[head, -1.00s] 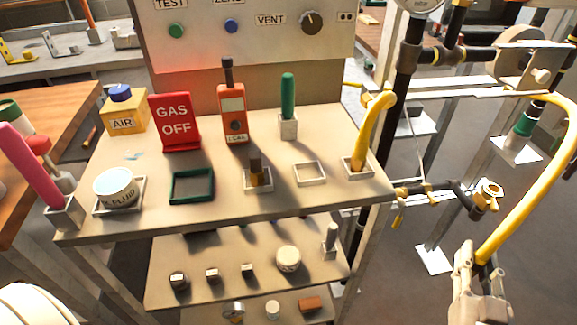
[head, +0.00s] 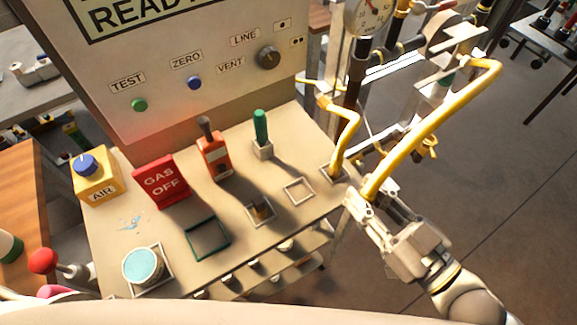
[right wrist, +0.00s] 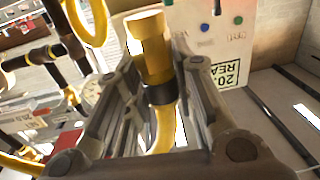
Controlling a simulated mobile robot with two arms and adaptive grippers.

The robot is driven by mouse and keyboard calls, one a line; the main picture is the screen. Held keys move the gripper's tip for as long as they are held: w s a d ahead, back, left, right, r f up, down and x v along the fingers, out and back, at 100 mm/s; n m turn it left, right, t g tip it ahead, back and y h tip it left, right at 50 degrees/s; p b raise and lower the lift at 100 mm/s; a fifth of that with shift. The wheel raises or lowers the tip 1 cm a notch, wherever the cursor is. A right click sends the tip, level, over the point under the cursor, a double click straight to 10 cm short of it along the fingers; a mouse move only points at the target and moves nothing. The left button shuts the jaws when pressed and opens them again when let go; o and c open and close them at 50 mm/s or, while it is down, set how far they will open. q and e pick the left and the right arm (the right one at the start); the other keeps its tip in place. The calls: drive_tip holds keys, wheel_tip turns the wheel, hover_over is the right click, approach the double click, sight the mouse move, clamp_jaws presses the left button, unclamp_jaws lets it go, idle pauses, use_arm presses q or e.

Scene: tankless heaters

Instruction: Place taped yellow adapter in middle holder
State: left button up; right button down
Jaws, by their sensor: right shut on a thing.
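My right gripper (head: 366,200) is shut on a long bent yellow tube, the yellow adapter (head: 430,130), in the head view. The tube rises up and right from the fingers and bends at its far end. In the right wrist view, a yellow piece with a black band (right wrist: 160,94) sits between the fingers. The gripper is right of the bench edge. My left gripper is not in view.
Pipes and a gauge (head: 368,16) stand behind the gripper. A panel rises at the back.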

drive_tip(key=shift+s+a+r, duration=0.15)
drive_tip(key=shift+a+r, duration=0.3)
drive_tip(key=shift+r, duration=0.25)
drive_tip(key=shift+a+f+n+g+y, duration=0.15)
drive_tip(key=shift+n+g+y, duration=0.15)
drive_tip(key=shift+y, duration=0.1)
drive_tip(key=w+a+f+b, duration=0.8)
drive_tip(key=a, duration=0.1)
drive_tip(key=shift+w+f, duration=0.2)
drive_tip(key=shift+w, duration=0.15)
drive_tip(key=shift+w+a+f, duration=0.25)
drive_tip(key=shift+f, duration=0.2)
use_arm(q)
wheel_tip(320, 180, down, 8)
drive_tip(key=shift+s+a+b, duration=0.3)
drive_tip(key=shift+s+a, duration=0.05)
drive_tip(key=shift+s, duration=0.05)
use_arm(e)
drive_tip(key=shift+a+f, duration=0.1)
drive_tip(key=shift+f, duration=1.6)
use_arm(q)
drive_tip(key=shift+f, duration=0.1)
use_arm(e)
drive_tip(key=shift+f, duration=0.2)
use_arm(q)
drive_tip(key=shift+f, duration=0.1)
use_arm(e)
drive_tip(key=c, duration=1.2)
unclamp_jaws()
